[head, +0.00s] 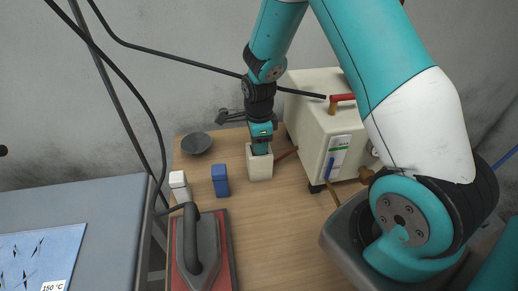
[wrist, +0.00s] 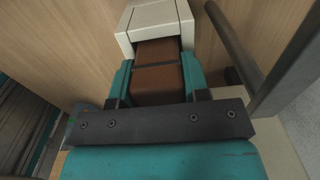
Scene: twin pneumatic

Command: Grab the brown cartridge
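The brown cartridge (wrist: 157,82) lies between the two teal fingers of my gripper (wrist: 156,78) in the wrist view. The fingers appear to press on both its sides, with no clear gap. Its far end reaches into the opening of a white block-shaped holder (wrist: 155,17). In the head view my gripper (head: 261,149) points down at the white holder (head: 260,171) on the wooden table, and the cartridge is hidden there.
A beige machine (head: 310,115) with a red handle stands close right of the holder. A blue block (head: 220,181), a white block (head: 179,185) and a dark bowl (head: 196,143) are to the left. An iron (head: 207,250) sits in front. The table's (head: 275,235) front middle is clear.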

